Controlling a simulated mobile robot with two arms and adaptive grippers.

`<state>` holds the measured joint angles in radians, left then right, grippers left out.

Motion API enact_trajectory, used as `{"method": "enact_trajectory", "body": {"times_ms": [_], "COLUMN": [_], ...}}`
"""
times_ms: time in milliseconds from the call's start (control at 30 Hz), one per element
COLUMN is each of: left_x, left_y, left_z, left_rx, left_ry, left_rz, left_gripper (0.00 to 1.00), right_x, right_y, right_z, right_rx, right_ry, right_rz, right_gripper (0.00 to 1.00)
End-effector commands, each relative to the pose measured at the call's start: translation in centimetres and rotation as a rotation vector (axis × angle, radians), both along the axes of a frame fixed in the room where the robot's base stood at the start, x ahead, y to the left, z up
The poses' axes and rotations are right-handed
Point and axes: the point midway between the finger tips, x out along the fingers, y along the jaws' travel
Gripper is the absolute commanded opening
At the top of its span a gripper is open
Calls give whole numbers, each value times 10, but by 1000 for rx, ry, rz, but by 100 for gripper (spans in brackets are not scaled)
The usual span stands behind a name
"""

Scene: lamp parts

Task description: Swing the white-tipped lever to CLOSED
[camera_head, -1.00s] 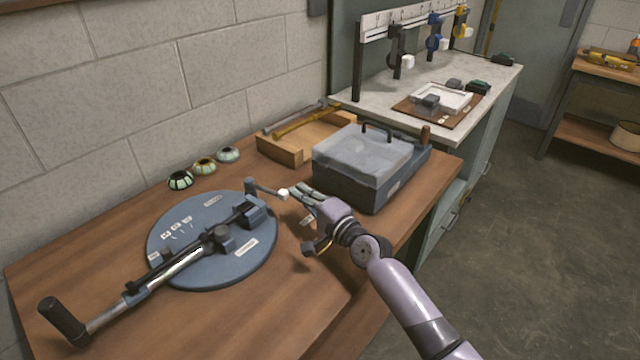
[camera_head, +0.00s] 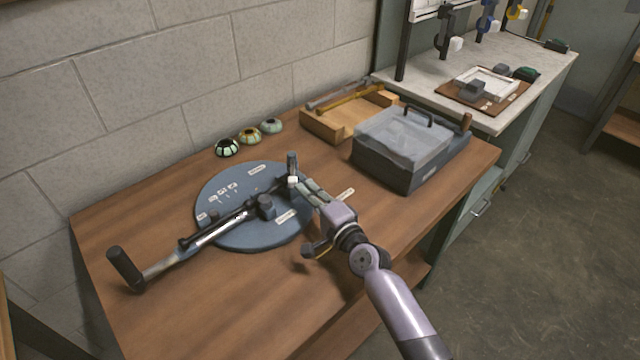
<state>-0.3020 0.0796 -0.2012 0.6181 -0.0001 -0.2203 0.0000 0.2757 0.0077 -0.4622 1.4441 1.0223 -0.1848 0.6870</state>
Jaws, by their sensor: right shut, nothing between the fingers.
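The white-tipped lever (camera_head: 293,181) sits at the right rim of the round blue-grey disc (camera_head: 230,235), by a short dark upright block. Its white tip now points toward the front of the table. My right gripper (camera_head: 303,186) is shut and empty, its fingertips right beside the white tip on the right side. I cannot tell whether they touch it. A small white label (camera_head: 345,194) lies on the table to the right of the lever; its text is too small to read. My left gripper is out of view.
A long black-handled bar (camera_head: 128,268) crosses the disc and overhangs it at front left. Several small patterned domes (camera_head: 249,136) stand behind the disc. The front table is clear.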

Motion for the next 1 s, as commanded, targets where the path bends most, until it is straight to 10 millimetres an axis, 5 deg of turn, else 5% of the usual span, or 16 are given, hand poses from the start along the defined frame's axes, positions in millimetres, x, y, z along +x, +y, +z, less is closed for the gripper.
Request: {"method": "enact_trajectory", "body": {"times_ms": [400, 1000], "left_x": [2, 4], "left_y": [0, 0], "left_z": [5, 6], "left_rx": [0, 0], "left_ry": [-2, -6], "left_rz": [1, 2], "left_gripper": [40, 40], "right_x": [-7, -8], "right_y": [25, 30], "right_z": [0, 1], "right_rx": [-1, 1], "right_ry": [1, -1], "right_rz": [1, 4], "right_gripper": [0, 0]}}
